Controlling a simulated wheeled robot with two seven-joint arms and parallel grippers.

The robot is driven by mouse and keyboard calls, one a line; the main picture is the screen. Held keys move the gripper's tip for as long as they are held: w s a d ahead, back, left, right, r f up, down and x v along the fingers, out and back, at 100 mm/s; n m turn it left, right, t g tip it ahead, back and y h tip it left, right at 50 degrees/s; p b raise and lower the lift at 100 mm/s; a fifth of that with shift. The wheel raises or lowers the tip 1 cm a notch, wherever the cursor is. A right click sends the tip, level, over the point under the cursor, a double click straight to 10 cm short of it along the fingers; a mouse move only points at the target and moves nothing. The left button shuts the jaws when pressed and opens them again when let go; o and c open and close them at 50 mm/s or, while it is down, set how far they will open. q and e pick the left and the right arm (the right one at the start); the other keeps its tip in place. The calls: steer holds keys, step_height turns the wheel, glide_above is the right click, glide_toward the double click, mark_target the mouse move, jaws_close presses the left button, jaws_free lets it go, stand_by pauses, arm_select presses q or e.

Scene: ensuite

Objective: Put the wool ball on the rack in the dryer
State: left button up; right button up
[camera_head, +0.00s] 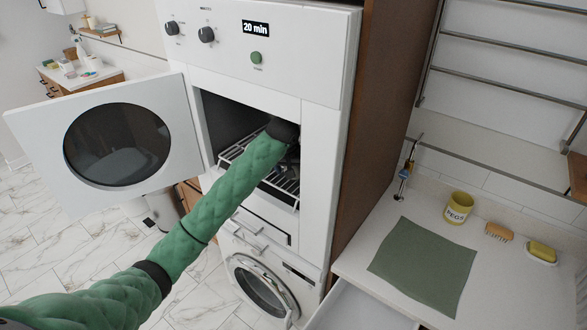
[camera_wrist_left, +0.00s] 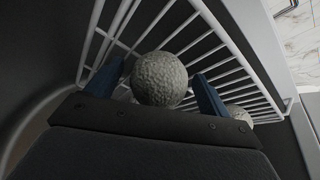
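The dryer is the upper machine; its round-windowed door (camera_head: 118,140) stands open to the left. A white wire rack (camera_head: 284,182) lies inside its dark opening. My left arm reaches into the dryer, and the left gripper is mostly hidden there in the head view. In the left wrist view, its two blue fingers (camera_wrist_left: 160,82) are apart. A grey, rough wool ball (camera_wrist_left: 160,78) appears between them over the rack (camera_wrist_left: 225,72), with a narrow gap to each finger. A second pale ball (camera_wrist_left: 240,116) shows at the right, partly hidden. My right gripper is not in view.
A washer (camera_head: 262,285) stands below the dryer. A brown side panel (camera_head: 382,110) borders the dryer. The counter at right holds a green cloth (camera_head: 422,266), a yellow pegs pot (camera_head: 458,207), a brush (camera_head: 498,231) and a yellow sponge (camera_head: 542,251) on a dish.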

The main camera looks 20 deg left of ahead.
arm_select(q)
steer(key=shift+r, duration=0.15)
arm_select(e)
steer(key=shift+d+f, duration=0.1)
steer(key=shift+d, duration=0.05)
arm_select(q)
steer(key=shift+b, duration=0.4)
steer(key=s+b, duration=0.2)
steer(key=s, duration=0.1)
steer(key=s+b, duration=0.1)
steer(key=shift+s+a+r+b, duration=0.2)
steer(key=shift+s+a+b, duration=0.05)
steer(key=shift+s+b, duration=0.1)
steer(key=s+b, duration=0.3)
steer(key=s, duration=0.4)
steer(key=shift+s+a+r, duration=0.35)
steer(key=shift+a, duration=0.05)
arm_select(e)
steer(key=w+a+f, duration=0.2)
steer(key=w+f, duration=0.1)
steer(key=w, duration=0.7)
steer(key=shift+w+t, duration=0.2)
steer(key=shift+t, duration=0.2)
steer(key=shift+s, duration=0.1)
